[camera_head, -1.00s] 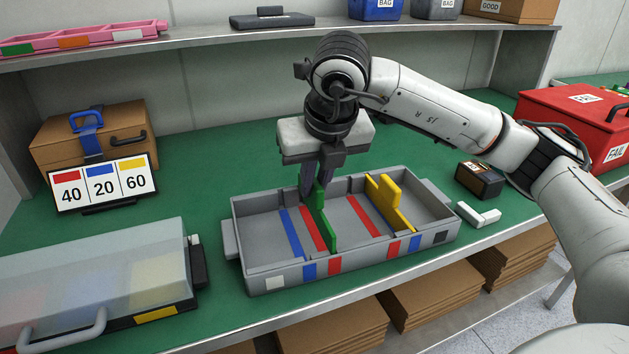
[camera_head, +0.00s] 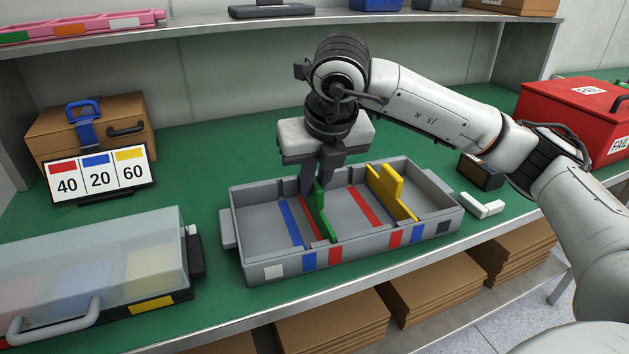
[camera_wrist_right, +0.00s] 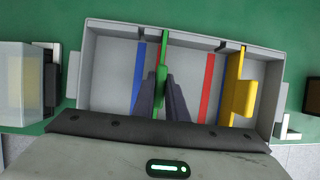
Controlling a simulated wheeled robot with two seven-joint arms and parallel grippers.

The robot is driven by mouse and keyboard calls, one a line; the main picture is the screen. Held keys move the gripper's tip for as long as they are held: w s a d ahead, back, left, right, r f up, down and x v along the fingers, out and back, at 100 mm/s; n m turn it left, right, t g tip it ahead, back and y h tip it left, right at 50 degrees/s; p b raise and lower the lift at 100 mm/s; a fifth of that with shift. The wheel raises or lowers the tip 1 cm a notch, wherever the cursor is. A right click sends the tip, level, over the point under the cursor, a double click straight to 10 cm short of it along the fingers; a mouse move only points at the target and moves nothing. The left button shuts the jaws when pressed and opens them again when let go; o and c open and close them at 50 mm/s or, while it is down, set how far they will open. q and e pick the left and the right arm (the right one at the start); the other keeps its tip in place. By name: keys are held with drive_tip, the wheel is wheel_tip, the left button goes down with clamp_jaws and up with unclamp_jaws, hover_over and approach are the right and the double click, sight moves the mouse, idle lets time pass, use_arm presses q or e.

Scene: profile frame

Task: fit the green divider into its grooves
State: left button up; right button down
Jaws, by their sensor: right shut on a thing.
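The green divider (camera_head: 321,218) stands upright inside the grey box (camera_head: 236,240), crossing it from back to front over the left red stripe. It also shows in the wrist view (camera_wrist_right: 160,76). My right gripper (camera_head: 319,184) is above it, shut on its upper part; its dark fingers show in the wrist view (camera_wrist_right: 163,92). Whether the divider's lower edge sits in the grooves cannot be told. A blue stripe (camera_head: 290,222) lies to its left. The yellow divider (camera_head: 394,195) stands to the right in the same box. My left gripper is not in view.
A card reading 40, 20, 60 (camera_head: 98,176) stands at left, behind a clear-lidded case (camera_head: 80,262). A small white L-shaped piece (camera_head: 482,205) and a dark block (camera_head: 481,171) lie right of the box. A red case (camera_head: 570,115) is at far right. A shelf (camera_head: 200,38) runs behind.

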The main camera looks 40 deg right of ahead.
use_arm(q)
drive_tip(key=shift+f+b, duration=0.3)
drive_tip(key=shift+b, duration=0.05)
use_arm(e)
drive_tip(key=shift+f, duration=0.5)
drive_tip(key=c, duration=1.7)
unclamp_jaws()
use_arm(q)
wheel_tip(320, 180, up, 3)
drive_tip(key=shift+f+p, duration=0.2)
drive_tip(key=shift+p, duration=0.7)
use_arm(e)
drive_tip(key=v, duration=1)
drive_tip(key=shift+s+r, duration=0.1)
drive_tip(key=shift+r, duration=0.05)
